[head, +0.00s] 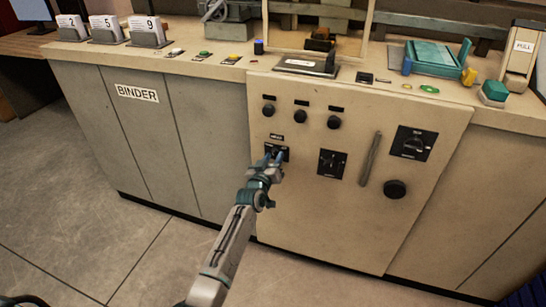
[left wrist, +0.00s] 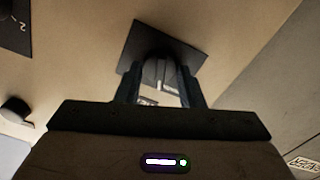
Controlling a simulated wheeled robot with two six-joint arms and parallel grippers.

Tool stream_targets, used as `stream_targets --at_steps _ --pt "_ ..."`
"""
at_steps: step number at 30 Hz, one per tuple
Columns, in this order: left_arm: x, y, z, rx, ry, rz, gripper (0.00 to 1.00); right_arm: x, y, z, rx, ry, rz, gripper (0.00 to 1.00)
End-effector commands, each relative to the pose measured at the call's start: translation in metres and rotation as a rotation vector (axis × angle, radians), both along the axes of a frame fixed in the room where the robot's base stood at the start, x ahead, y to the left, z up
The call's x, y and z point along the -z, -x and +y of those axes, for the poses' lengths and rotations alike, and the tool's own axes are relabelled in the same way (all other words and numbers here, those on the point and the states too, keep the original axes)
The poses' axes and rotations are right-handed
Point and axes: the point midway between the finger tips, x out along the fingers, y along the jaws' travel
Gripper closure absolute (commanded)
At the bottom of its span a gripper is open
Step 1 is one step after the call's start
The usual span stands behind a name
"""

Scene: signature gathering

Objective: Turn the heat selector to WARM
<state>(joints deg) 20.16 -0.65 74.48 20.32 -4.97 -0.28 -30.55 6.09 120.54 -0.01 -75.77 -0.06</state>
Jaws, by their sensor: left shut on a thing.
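A small black square selector plate (head: 284,151) is on the left part of the cream front panel, under a small dark label too small to read. My left gripper (head: 273,158) is at this plate and partly covers it. In the left wrist view, its two fingers (left wrist: 160,80) are shut on the grey selector knob (left wrist: 160,70) in front of the black plate (left wrist: 180,48). The knob's pointing direction and the WARM mark cannot be made out. My right gripper is not in view.
A second black dial plate (head: 331,163) is just right of the selector, then a slanted grey bar (head: 370,158), another switch plate (head: 412,143) and a round black knob (head: 395,189). Several black knobs (head: 301,116) sit above. The BINDER cabinet (head: 137,92) is left.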

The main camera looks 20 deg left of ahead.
Motion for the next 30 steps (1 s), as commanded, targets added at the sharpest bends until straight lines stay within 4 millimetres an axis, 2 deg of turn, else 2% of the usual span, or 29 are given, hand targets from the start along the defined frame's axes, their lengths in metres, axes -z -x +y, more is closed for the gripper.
stream_targets --at_steps 13,30 --pt "0.001 0.0 0.0 0.001 0.286 0.012 0.88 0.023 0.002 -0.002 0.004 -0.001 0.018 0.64" --pt "0.001 0.0 0.0 0.0 0.356 0.014 0.88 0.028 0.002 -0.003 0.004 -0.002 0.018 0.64"
